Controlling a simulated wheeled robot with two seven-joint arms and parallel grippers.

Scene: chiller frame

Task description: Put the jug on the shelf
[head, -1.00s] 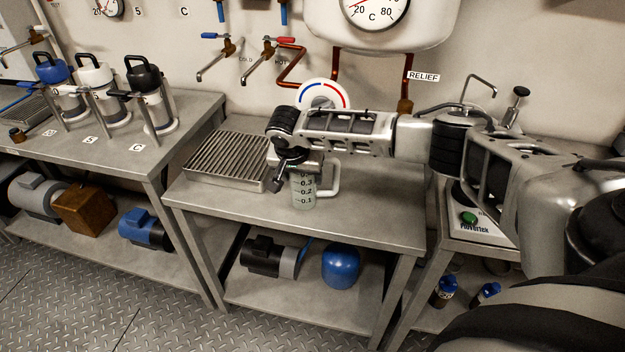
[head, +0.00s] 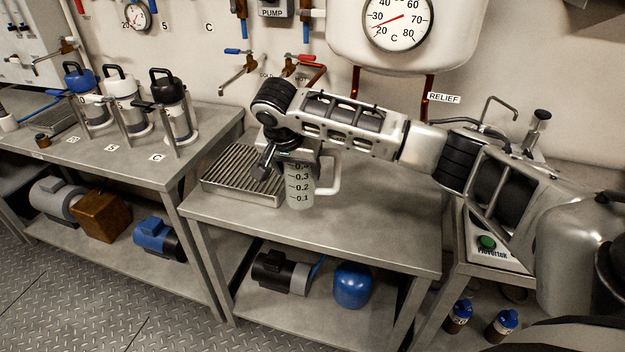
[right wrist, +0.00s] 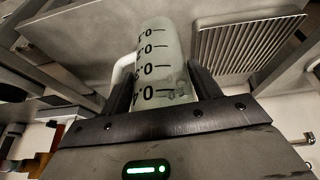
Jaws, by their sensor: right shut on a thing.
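The jug (head: 300,188) is clear, with black marks up its side and a white handle on its right. My right gripper (head: 292,158) is shut on the upper part of the jug and holds it upright over the middle table. In the right wrist view the jug (right wrist: 160,62) sits between the two dark fingers (right wrist: 163,90), its handle to the left. The jug looks slightly raised; the gap under it is hard to judge. A lower shelf (head: 315,308) runs under the middle table. My left gripper is not in view.
A ribbed drip tray (head: 240,178) stands left of the jug. The table top (head: 375,230) is clear to the right. A motor (head: 280,272) and a blue tank (head: 352,285) stand on the lower shelf. Taps (head: 300,68) and a boiler (head: 395,40) are on the wall behind.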

